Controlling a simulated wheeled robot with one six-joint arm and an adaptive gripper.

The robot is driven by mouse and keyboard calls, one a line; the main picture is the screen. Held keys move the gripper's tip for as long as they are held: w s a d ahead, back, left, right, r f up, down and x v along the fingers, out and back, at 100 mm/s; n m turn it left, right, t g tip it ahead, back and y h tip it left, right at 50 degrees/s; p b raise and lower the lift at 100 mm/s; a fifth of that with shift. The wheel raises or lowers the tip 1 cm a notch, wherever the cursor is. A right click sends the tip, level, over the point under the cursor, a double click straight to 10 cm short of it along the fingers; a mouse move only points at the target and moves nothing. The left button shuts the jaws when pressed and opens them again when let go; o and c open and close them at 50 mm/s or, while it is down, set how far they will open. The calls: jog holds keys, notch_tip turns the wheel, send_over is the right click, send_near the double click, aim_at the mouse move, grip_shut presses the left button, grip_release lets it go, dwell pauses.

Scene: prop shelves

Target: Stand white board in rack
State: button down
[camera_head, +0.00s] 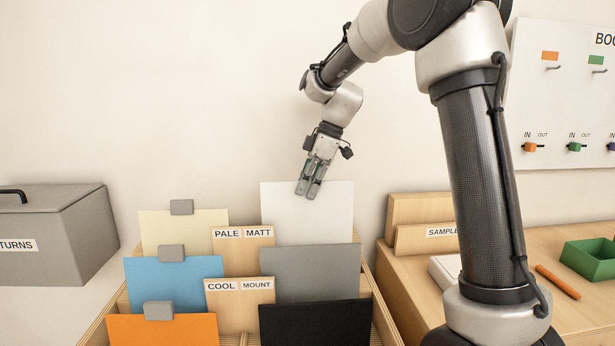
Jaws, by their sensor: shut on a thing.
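A plain white board (307,222) stands upright at the back right of the wooden rack (384,318), behind a grey board (309,272). Its lower edge is hidden by the grey board. My gripper (308,192) points down at the white board's top edge and is shut on it, with the fingertips overlapping the board's upper middle. Whether the board rests on the rack floor cannot be seen.
The rack also holds a black board (315,325), cream (170,230), blue (165,285) and orange (185,330) boards with grey clips, and labelled wooden dividers (243,258). A grey returns box (55,230) stands left. A green tray (590,262) sits right.

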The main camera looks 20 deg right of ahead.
aim_at(308, 203)
jog(key=shift+f, duration=2.3)
jog(key=c, duration=1.5)
grip_release()
jog(key=v, duration=1.2)
